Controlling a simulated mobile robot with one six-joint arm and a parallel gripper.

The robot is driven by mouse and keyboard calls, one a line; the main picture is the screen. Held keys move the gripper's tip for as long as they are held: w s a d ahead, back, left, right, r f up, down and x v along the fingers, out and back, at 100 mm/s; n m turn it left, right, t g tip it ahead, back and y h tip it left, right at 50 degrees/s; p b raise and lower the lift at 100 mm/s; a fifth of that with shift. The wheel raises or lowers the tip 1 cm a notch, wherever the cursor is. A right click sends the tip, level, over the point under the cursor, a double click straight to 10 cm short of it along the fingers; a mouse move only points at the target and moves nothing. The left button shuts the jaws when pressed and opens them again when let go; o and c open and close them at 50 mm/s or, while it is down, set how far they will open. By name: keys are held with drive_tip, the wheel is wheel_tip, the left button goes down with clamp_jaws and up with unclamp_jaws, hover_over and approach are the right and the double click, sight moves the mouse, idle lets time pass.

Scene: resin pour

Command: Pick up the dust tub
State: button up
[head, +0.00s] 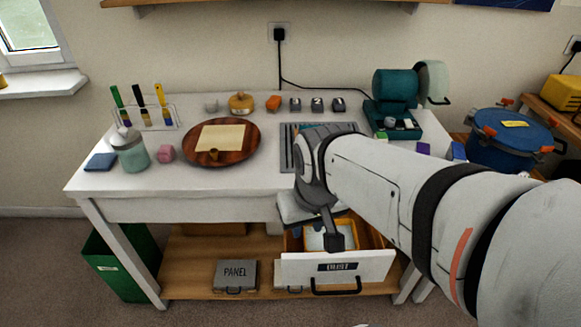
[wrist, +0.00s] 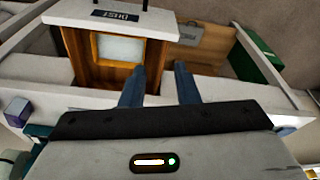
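An open drawer (head: 365,268) with a DUST label hangs under the bench and also shows in the wrist view (wrist: 160,22). I cannot tell for certain whether this is the dust tub. My gripper (wrist: 159,80) has its two blue fingers apart with nothing between them. It is over the rear of the drawer, apart from the pale square. My wrist hides part of the drawer in the head view.
The white bench top (head: 222,185) overhangs the drawer. It holds a round wooden board (head: 249,153), a lidded jar (head: 131,154) and a teal machine (head: 398,85). A grey PANEL case (head: 236,274) lies on the lower shelf, and a green bin (head: 115,262) stands at left.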

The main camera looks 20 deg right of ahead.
drive_tip(key=w+d+f+m+g+b, duration=0.1)
drive_tip(key=w+d+f+b, duration=0.1)
drive_tip(key=w+f, duration=0.3)
drive_tip(key=w+d+f+m+b, duration=0.1)
drive_tip(key=w+d+f+b, duration=0.1)
drive_tip(key=w+f, duration=0.4)
drive_tip(key=w+d+f+m+g+b, duration=0.1)
drive_tip(key=w+d+f+b, duration=0.1)
drive_tip(key=w+f, duration=0.4)
wheel_tip(320, 180, down, 3)
drive_tip(key=shift+r+g+b, duration=0.2)
drive_tip(key=shift+g+b, duration=0.1)
drive_tip(key=shift+b, duration=0.05)
wheel_tip(320, 180, down, 7)
drive_tip(key=shift+s+f+b, duration=0.1)
drive_tip(key=shift+b, duration=0.25)
drive_tip(key=shift+f, duration=0.35)
clamp_jaws()
